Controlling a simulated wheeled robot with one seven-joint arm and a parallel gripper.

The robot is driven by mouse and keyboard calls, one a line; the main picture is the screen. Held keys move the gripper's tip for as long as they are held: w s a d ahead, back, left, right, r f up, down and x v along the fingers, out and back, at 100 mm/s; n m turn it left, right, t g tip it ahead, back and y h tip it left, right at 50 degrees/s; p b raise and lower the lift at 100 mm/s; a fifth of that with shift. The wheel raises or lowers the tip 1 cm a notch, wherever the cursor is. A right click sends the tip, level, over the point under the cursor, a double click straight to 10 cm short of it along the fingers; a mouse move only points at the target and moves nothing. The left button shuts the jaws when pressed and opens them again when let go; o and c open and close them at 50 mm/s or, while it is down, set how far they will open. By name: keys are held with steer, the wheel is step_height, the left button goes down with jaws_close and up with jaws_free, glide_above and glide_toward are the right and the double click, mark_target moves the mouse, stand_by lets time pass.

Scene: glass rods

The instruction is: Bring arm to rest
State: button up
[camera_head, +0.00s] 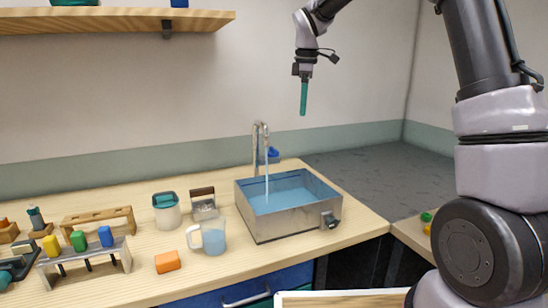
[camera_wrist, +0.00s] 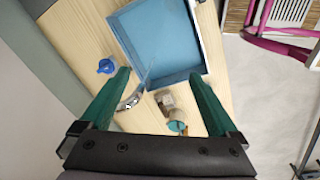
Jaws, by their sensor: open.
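My gripper (camera_head: 303,97) hangs in the air above the back edge of the counter, up and right of the faucet, with its green fingers pointing down. In the wrist view my gripper (camera_wrist: 157,100) has its two green fingers spread wide apart, with nothing held between them. The sink (camera_head: 292,226) with blue water lies below it, and its rim also shows in the wrist view (camera_wrist: 198,22). My arm reaches in from the right side of the head view.
The faucet (camera_head: 257,150) stands behind the sink. A jug (camera_head: 213,238), an orange block (camera_head: 167,262), a teal-lidded jar (camera_head: 167,214) and racks (camera_head: 95,262) with coloured pieces stand to the left. A wooden shelf (camera_head: 110,20) is at upper left. The air around my gripper is clear.

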steer(key=s+d+r+m+t, duration=0.1)
steer(key=s+d+r+m, duration=0.35)
steer(key=s, duration=0.35)
steer(key=s+d+r+m+t, duration=0.1)
steer(key=s+d+r+m, duration=0.2)
steer(key=s+d+m, duration=0.3)
steer(key=s+d+f+m+t, duration=0.1)
steer(key=s+d+m, duration=0.1)
steer(key=s+m, duration=0.3)
steer(key=s+d+f+m+t+y, duration=0.1)
steer(key=s+m, duration=0.4)
steer(key=s, duration=0.6)
steer(key=shift+s+d+f+t+y, duration=0.3)
steer(key=shift+d+t, duration=0.5)
steer(key=shift+d, duration=0.35)
